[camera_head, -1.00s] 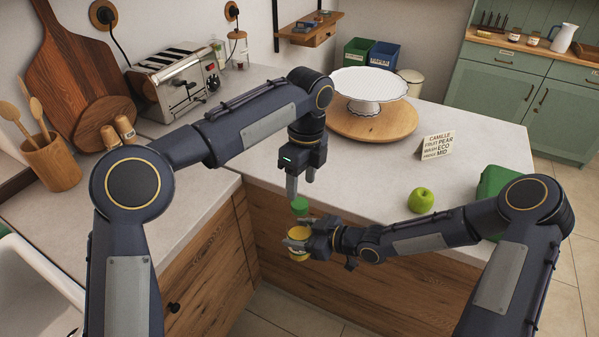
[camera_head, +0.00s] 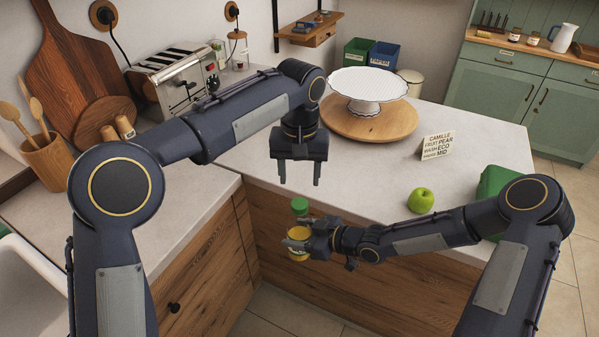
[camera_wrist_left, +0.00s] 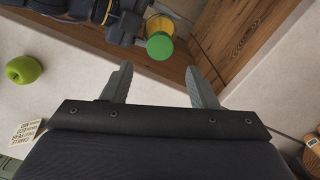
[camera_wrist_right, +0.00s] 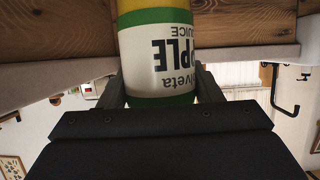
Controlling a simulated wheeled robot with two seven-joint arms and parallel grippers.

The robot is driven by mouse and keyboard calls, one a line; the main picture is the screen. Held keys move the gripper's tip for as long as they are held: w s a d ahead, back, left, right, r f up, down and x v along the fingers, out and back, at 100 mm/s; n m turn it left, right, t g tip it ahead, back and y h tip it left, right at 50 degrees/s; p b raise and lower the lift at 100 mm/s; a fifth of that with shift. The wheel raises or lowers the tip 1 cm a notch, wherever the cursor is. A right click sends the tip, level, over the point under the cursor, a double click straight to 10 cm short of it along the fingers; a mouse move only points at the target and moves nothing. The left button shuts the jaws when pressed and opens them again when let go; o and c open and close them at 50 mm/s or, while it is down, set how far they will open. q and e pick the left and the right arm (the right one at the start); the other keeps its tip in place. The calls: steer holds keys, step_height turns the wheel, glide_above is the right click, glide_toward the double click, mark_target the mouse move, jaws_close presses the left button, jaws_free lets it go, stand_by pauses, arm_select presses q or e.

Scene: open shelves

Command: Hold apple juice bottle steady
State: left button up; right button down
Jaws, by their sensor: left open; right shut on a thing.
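The apple juice bottle (camera_head: 300,230) has a green cap and a yellow upper part, and is upright in the head view. In the right wrist view the bottle (camera_wrist_right: 160,58) shows a white label with upside-down lettering and green bands, between the fingers. My right gripper (camera_head: 298,244) is shut on it, in front of the wooden counter side. My left gripper (camera_head: 298,184) is open and empty, pointing down above the bottle. In the left wrist view the green cap (camera_wrist_left: 160,46) lies beyond and between the open fingertips (camera_wrist_left: 158,82), apart from them.
A green apple (camera_head: 421,200), a small text card (camera_head: 436,146) and a white cake stand (camera_head: 368,86) on a wooden board are on the counter (camera_head: 270,150). A toaster (camera_head: 178,78) stands at the back left. The counter edge lies close behind the bottle.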

mark_target(300, 203)
stand_by(0.3)
arm_select(q)
steer(key=shift+f, duration=4)
steer(key=c, duration=1)
steer(key=m, duration=0.3)
steer(key=shift+m, duration=0.4)
steer(key=m, duration=0.4)
steer(key=o, duration=1.2)
steer(key=shift+c, duration=0.2)
